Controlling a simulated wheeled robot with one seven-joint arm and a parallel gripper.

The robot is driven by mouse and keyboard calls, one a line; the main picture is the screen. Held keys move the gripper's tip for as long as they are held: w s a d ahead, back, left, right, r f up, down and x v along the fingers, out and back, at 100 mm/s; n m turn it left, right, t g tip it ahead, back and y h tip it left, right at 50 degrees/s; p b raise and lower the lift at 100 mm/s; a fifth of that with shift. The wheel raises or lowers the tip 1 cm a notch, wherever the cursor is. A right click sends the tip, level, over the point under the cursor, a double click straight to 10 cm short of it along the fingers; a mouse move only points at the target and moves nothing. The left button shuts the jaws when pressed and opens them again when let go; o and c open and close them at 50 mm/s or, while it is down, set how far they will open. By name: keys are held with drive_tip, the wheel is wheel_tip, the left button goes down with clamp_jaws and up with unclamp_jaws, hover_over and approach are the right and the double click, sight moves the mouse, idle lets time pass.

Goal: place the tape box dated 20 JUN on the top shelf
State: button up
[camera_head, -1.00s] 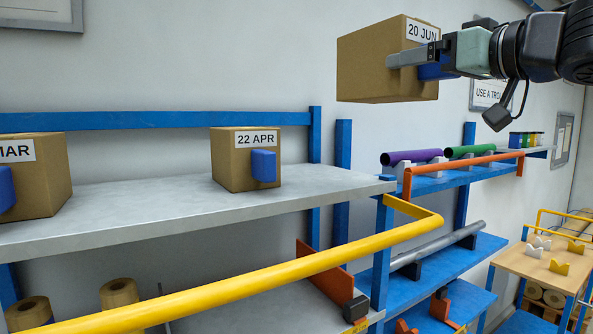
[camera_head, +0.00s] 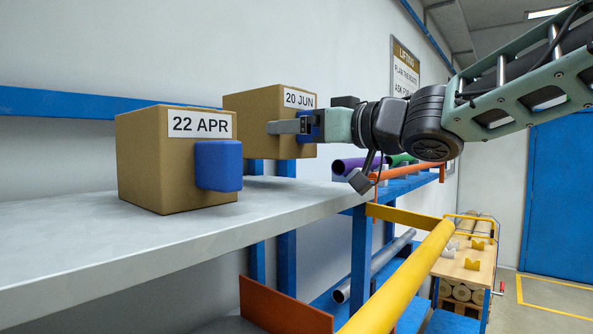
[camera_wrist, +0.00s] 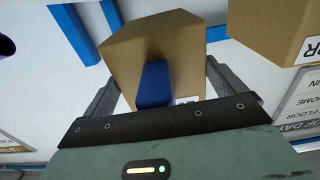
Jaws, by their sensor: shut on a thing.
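The brown tape box labelled 20 JUN (camera_head: 255,112) is at the right end of the grey top shelf (camera_head: 90,255), in the head view. My gripper (camera_head: 305,127) is shut on it around its blue handle; the handle shows between the fingers in the wrist view (camera_wrist: 154,85). The box labelled 22 APR (camera_head: 150,165) stands on the shelf to the left and nearer, with a blue handle (camera_head: 218,165), and hides part of the 20 JUN box.
A yellow rail (camera_head: 400,275) runs along the front, below the top shelf. A lower blue rack with an orange bar (camera_head: 405,171) and purple and green tubes stands to the right. Bare shelf lies left of 22 APR.

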drive_tip(key=shift+f, duration=2.45)
drive_tip(key=o, duration=1)
drive_tip(key=shift+f, duration=0.1)
drive_tip(key=shift+s+d, duration=0.1)
drive_tip(key=b+v, duration=0.2)
drive_tip(key=v, duration=0.5)
drive_tip(key=shift+s+d+b, duration=0.1)
drive_tip(key=shift+b, duration=0.2)
